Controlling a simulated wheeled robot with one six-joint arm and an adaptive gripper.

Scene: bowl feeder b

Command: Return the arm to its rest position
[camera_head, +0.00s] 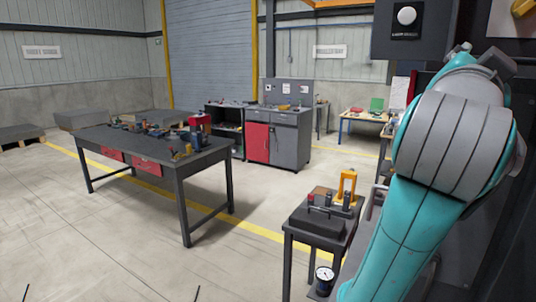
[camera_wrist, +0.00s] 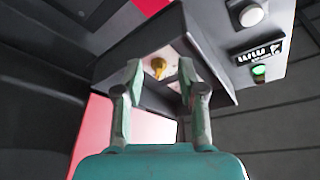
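My arm, teal and grey, fills the right side of the head view, with its large grey-banded joint near the upper right. My gripper (camera_wrist: 160,75) shows in the wrist view with its two fingers apart and nothing held between them. Beyond the fingers is the underside of a dark box (camera_wrist: 215,50) with a yellow-orange knob (camera_wrist: 158,67) on a pale plate. The knob appears between the fingertips in the picture; I cannot tell whether they touch it. My gripper is not visible in the head view.
The dark box carries a white button (camera_wrist: 251,15) and a green light (camera_wrist: 259,73). In the head view, a small cluttered stand (camera_head: 318,240) is close beside my arm. A long workbench (camera_head: 150,150) stands left, a red-doored cabinet (camera_head: 290,140) behind. Floor between is clear.

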